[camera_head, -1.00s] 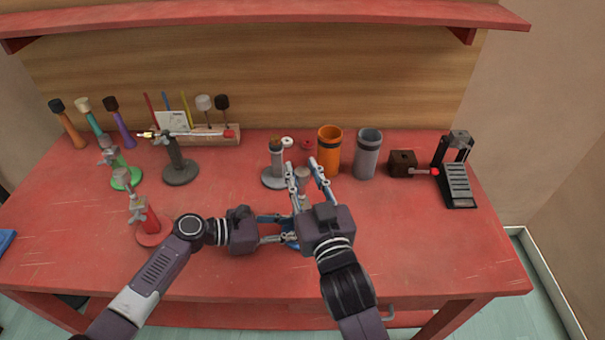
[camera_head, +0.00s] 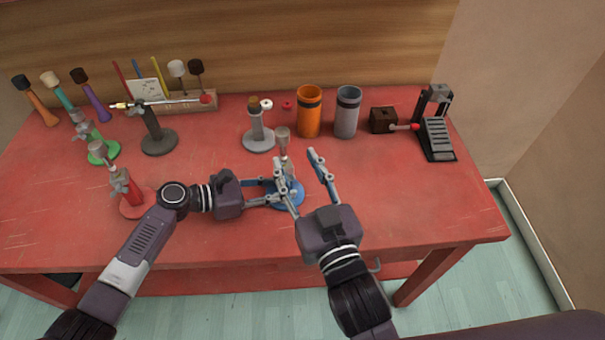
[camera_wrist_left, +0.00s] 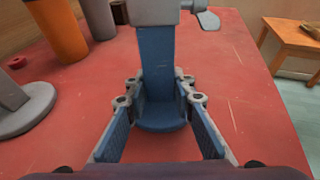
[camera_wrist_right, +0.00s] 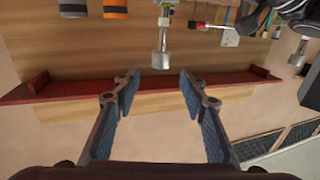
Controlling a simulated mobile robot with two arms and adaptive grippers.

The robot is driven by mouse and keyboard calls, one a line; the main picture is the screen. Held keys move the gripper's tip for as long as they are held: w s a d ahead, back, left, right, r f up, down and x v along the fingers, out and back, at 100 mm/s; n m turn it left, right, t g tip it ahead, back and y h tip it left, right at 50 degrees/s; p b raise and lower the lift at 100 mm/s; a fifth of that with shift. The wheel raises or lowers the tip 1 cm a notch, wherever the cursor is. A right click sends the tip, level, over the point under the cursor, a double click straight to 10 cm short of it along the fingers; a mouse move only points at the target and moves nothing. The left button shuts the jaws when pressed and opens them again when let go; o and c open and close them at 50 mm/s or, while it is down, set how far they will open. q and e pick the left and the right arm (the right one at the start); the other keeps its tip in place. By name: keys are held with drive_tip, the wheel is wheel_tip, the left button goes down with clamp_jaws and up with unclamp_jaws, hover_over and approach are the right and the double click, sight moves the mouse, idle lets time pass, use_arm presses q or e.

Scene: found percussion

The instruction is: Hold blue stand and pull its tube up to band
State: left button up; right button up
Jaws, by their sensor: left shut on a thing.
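The blue stand (camera_head: 291,198) stands on the red table with its round blue base near the front. Its pale tube (camera_head: 284,143) rises from it with a grey-brown top. In the left wrist view the blue upright (camera_wrist_left: 157,55) carries a grey collar with a wing screw (camera_wrist_left: 207,20). My left gripper (camera_head: 278,193) is shut on the stand's upright, low down. My right gripper (camera_head: 296,160) is open and empty, its fingers partly hiding the stand. In the right wrist view a tube with a grey end (camera_wrist_right: 162,58) lies beyond the open fingertips (camera_wrist_right: 158,85). No band can be made out.
A grey stand (camera_head: 258,138), an orange cup (camera_head: 309,112) and a grey cup (camera_head: 347,115) stand behind. A brown block (camera_head: 383,120) and a pedal (camera_head: 437,138) are at right. Red (camera_head: 133,200), green (camera_head: 97,150) and dark (camera_head: 158,140) stands are at left. The right front table is clear.

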use_arm(q)
drive_tip(key=shift+s+f, duration=0.1)
drive_tip(key=shift+f, duration=0.05)
use_arm(e)
drive_tip(key=shift+v, duration=1.35)
use_arm(q)
drive_tip(key=o, duration=0.9)
drive_tip(key=shift+o, duration=0.2)
